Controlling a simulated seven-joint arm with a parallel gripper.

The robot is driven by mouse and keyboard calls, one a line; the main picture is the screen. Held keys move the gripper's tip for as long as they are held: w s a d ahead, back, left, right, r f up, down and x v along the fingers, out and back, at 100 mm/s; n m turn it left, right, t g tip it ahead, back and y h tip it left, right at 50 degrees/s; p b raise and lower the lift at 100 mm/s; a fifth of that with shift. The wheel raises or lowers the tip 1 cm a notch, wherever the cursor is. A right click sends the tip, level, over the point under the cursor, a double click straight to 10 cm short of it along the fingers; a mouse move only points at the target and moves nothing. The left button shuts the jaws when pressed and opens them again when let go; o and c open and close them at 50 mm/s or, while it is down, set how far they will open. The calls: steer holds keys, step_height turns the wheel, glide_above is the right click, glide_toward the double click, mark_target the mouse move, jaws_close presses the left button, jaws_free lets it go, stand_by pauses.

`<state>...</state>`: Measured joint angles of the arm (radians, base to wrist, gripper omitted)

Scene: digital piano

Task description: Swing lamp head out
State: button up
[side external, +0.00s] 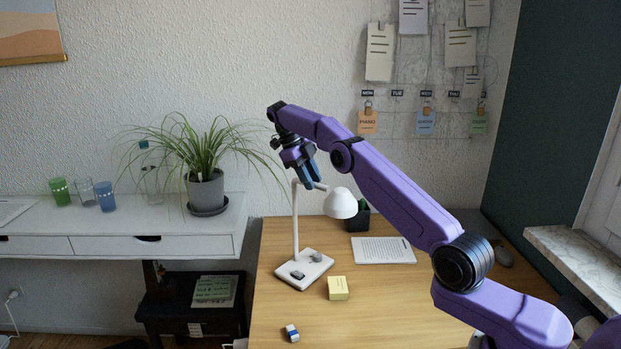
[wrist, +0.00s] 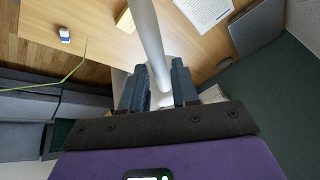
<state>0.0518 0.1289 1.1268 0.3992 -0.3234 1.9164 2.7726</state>
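The white desk lamp stands on the wooden desk with its base (side external: 304,269) flat and its stem (side external: 295,225) upright. Its domed head (side external: 341,203) hangs to the right of the stem, at the end of a short arm. My gripper (side external: 311,180) is above the lamp, at the height of that arm and left of the head. In the wrist view, a white lamp tube (wrist: 149,38) runs down between my two dark fingers (wrist: 159,87). The fingers are apart, on either side of it. I cannot tell whether either finger touches it. The head is not clear in the wrist view.
A yellow note block (side external: 338,288), a small eraser (side external: 292,333) and a printed sheet (side external: 383,250) lie on the desk. A dark pot (side external: 358,221) stands behind the head. A leafy plant (side external: 206,190) on the white shelf reaches toward my gripper.

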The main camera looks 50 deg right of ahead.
steer(key=shift+o, duration=0.5)
steer(key=shift+d, duration=0.1)
